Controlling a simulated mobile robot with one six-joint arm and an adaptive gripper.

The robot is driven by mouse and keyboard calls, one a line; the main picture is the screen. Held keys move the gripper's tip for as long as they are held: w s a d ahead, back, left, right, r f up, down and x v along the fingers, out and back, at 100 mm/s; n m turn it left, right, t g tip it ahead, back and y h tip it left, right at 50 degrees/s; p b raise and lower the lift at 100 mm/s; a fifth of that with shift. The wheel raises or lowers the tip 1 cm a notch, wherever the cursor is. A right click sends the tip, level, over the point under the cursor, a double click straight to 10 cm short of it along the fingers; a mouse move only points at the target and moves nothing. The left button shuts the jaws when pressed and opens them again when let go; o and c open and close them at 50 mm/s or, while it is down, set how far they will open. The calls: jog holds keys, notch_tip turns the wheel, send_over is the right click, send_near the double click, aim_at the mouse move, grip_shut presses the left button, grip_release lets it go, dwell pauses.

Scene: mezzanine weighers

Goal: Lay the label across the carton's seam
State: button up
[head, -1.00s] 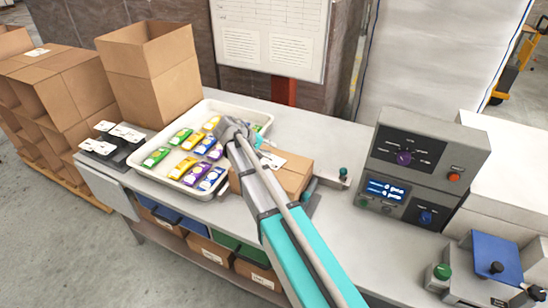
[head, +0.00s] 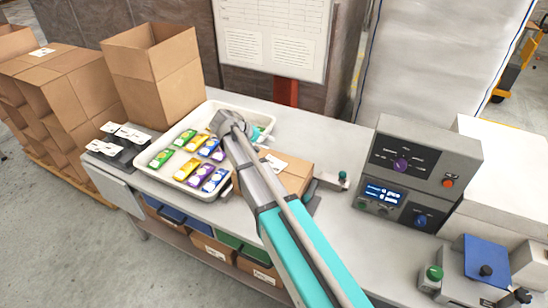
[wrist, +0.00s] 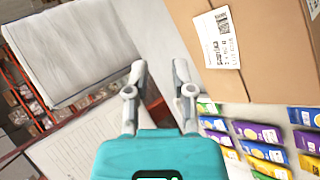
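The closed brown carton (head: 291,178) lies on the bench right of the tray; my arm hides part of it. A white printed label (head: 274,163) shows on its top, and in the wrist view this label (wrist: 218,38) lies flat on the carton (wrist: 262,75).
A white tray (head: 223,192) holds several coloured packets. Black holders (head: 118,150) with white pieces stand left of it, near a tall open box (head: 155,80). A grey control unit (head: 415,160) stands at right. Clear bench (head: 340,235) lies before it.

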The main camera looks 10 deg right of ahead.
jog(key=s+d+f+y+b, duration=0.1)
jog(key=s+f+y, duration=0.2)
jog(key=s, duration=0.4)
jog(key=s+d+f+m+g+y+b, duration=0.1)
jog(key=s+d+f+y+b, duration=0.1)
jog(key=s, duration=0.6)
jog(key=s+d+f+m+g+y+b, duration=0.1)
jog(key=s+d+f+y, duration=0.1)
jog(key=s+f+y, duration=0.2)
jog(key=s+f, duration=0.2)
jog(key=s, duration=0.1)
jog(key=shift+s+d+y, duration=0.25)
jog(key=shift+s+y, duration=0.15)
